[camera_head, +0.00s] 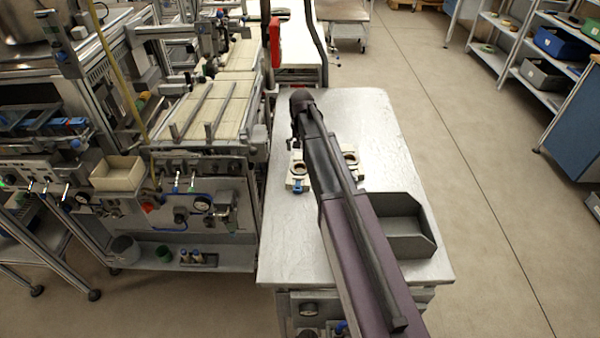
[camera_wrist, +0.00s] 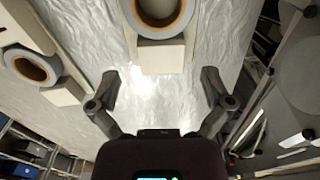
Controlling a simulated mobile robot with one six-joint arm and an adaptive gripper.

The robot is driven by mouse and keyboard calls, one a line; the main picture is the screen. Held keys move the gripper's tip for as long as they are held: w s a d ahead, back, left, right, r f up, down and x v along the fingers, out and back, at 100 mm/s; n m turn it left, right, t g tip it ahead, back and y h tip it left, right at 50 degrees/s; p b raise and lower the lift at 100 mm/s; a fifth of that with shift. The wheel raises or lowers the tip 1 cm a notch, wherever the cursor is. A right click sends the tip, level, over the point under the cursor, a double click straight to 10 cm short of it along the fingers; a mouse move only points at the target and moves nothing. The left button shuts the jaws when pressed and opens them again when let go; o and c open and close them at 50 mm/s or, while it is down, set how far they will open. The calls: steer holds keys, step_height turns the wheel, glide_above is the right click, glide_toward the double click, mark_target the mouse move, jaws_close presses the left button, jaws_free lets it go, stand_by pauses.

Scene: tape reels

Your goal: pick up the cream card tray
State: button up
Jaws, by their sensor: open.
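A cream open-topped tray (camera_head: 118,174) sits on the front of the machine at the left in the head view. It stands level and looks empty, well to the left of my arm. My gripper (camera_wrist: 160,92) is open and empty in the wrist view, with bare metal table top between its fingers. In the head view its fingers are hidden behind my arm over the table. The cream tray does not show in the wrist view.
Tape reels (camera_wrist: 162,12) on pale blocks (camera_wrist: 161,57) lie on the metal table (camera_head: 283,245) close to my gripper. A dark grey bin (camera_head: 408,247) stands at the table's right. The machine (camera_head: 222,170) adjoins the table's left side. Open floor (camera_head: 480,200) lies to the right.

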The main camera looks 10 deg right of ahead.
mark_target(301, 157)
steer(key=shift+w+f+b, duration=0.25)
steer(key=shift+f+b, duration=0.55)
steer(key=shift+f, duration=0.05)
steer(key=shift+w+f+b, duration=0.2)
steer(key=shift+f+b, duration=1.55)
steer(key=c, duration=1.2)
steer(key=shift+r, duration=0.2)
steer(key=shift+s+r+p, duration=0.15)
steer(key=shift+r+p, duration=1.6)
steer(key=shift+p, duration=0.2)
steer(key=s, duration=0.5)
steer(key=s+d, duration=0.1)
steer(key=s, duration=0.4)
steer(key=s+r+p, duration=0.1)
steer(key=s, duration=0.4)
steer(key=shift+s+d, duration=0.2)
steer(key=shift+s, duration=0.2)
steer(key=shift+r, duration=0.1)
